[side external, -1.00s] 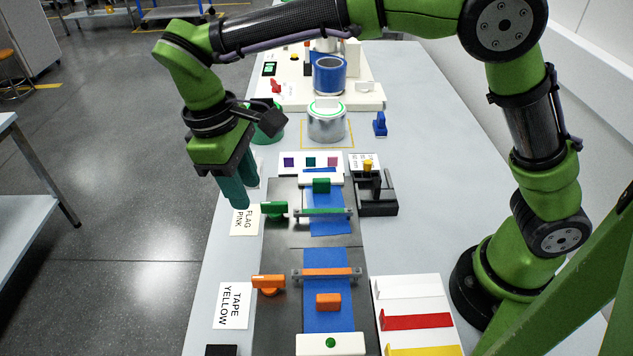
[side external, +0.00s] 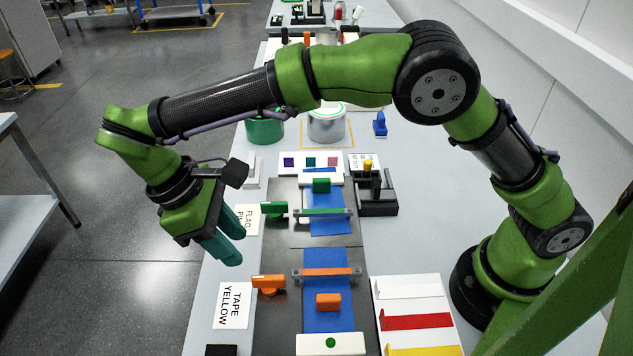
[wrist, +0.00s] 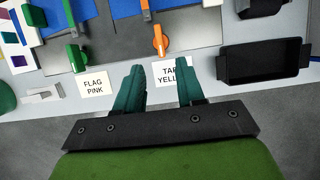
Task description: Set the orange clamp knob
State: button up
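The orange clamp knob (side external: 268,285) stands at the left edge of the dark plate, beside an orange clamp bar (side external: 326,273) across a blue strip. It also shows in the wrist view, where the orange knob (wrist: 160,40) is just beyond my fingertips. My gripper (side external: 238,248) has teal fingers and is open and empty. It is left of the plate, short of the knob and touching nothing that I can see. In the wrist view my gripper (wrist: 160,69) has a clear gap between its fingers.
A green knob (side external: 274,210) stands further back on the plate. The "TAPE YELLOW" card (side external: 234,305) lies beside the orange knob. An orange block (side external: 328,302) sits on the blue strip. A black tray (wrist: 264,62) is right in the wrist view.

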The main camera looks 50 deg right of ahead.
aim_at(266, 277)
jog(key=x, duration=1)
jog(key=shift+d+f, duration=0.1)
jog(key=shift+f, duration=0.15)
grip_shut()
